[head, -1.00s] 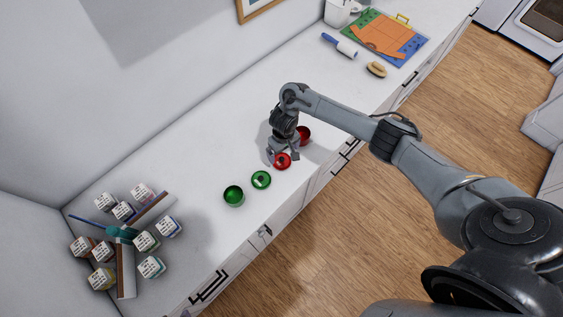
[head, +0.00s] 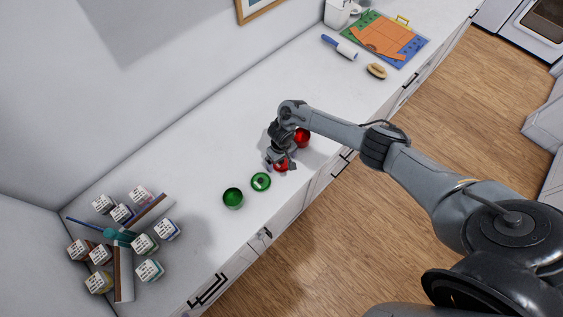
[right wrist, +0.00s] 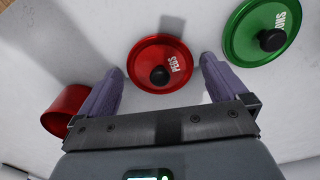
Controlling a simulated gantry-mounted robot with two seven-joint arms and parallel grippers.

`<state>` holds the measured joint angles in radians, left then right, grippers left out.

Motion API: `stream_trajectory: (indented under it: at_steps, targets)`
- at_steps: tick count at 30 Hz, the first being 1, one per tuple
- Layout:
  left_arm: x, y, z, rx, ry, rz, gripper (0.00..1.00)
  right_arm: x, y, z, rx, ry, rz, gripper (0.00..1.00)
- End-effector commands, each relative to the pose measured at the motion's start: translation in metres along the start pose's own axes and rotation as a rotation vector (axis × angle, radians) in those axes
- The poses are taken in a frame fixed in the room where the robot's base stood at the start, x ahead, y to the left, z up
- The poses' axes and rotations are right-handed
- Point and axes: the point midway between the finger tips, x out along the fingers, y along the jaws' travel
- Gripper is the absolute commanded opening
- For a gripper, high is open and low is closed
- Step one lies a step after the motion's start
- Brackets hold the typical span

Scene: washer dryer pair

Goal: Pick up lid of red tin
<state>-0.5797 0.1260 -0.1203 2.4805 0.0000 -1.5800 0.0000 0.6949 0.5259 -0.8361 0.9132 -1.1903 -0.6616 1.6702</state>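The red lid (right wrist: 160,64), marked PEGS with a black knob, lies on the white counter. In the head view the red lid (head: 283,167) is partly hidden by my right gripper (head: 278,163). In the right wrist view my right gripper (right wrist: 160,85) is open, its purple fingers apart with the lid's near part and knob between and ahead of them; it holds nothing. The red tin (head: 302,138) stands open just behind the gripper. It also shows in the right wrist view (right wrist: 62,112), partly covered by a finger. My left gripper is not in view.
A green lid (head: 261,181) and a green tin (head: 232,198) lie left of the red lid. Several labelled boxes (head: 122,213) stand at the counter's left end. A lint roller (head: 340,47) and brush (head: 376,71) lie farther back.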

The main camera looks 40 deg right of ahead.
Motion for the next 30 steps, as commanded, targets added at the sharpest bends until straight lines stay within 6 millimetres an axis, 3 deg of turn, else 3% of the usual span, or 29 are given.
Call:
stream_trajectory:
  at_steps: [1, 9, 23, 30]
  targets:
    - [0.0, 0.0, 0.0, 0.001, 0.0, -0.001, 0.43, 0.0, 0.0, 0.0, 0.0, 0.0, 0.0, 0.94]
    - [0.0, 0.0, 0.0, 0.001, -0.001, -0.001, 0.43, 0.0, 0.0, 0.0, 0.0, 0.0, 0.0, 0.53]
    - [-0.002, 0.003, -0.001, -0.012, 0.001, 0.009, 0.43, -0.01, 0.0, -0.001, 0.0, 0.001, -0.002, 0.53]
    - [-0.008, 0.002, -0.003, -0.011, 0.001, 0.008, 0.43, -0.045, 0.0, -0.001, -0.001, 0.003, -0.002, 0.53]
